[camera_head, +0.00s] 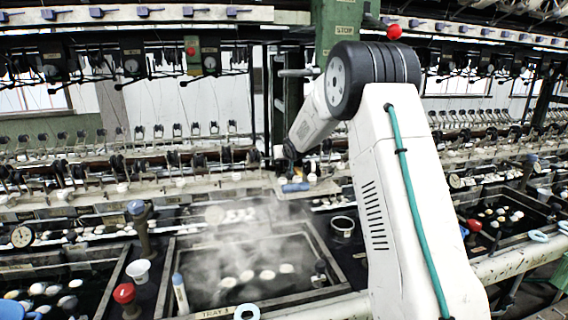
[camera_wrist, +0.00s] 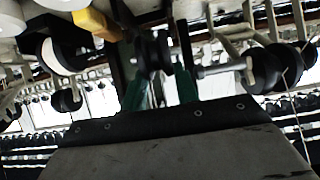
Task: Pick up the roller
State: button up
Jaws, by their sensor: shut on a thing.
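My gripper (camera_wrist: 160,82) shows in the wrist view as two green fingers pointing up from a dark wrist plate. It is shut on a dark roller (camera_wrist: 154,54) with a metal shaft, at the fingertips. The grip itself is partly hidden and dark. In the head view my arm reaches down and away to the rail of the reeling machine, where my gripper (camera_head: 293,172) is small and partly hidden. The roller cannot be made out clearly there.
More dark rollers (camera_wrist: 266,68) and metal brackets are close on the right in the wrist view. In the head view a steaming basin (camera_head: 172,262) with pale cocoons lies below. A white cup (camera_head: 138,271) and a red-topped knob (camera_head: 124,293) stand left of it.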

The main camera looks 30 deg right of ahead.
jog(key=shift+s+r, duration=0.25)
jog(key=shift+r, duration=0.15)
jog(key=s+a, duration=0.2)
jog(key=s, duration=0.6)
jog(key=s+a, duration=0.3)
jog(key=s, duration=0.5)
jog(key=shift+s, duration=0.4)
jog(key=shift+f, duration=0.1)
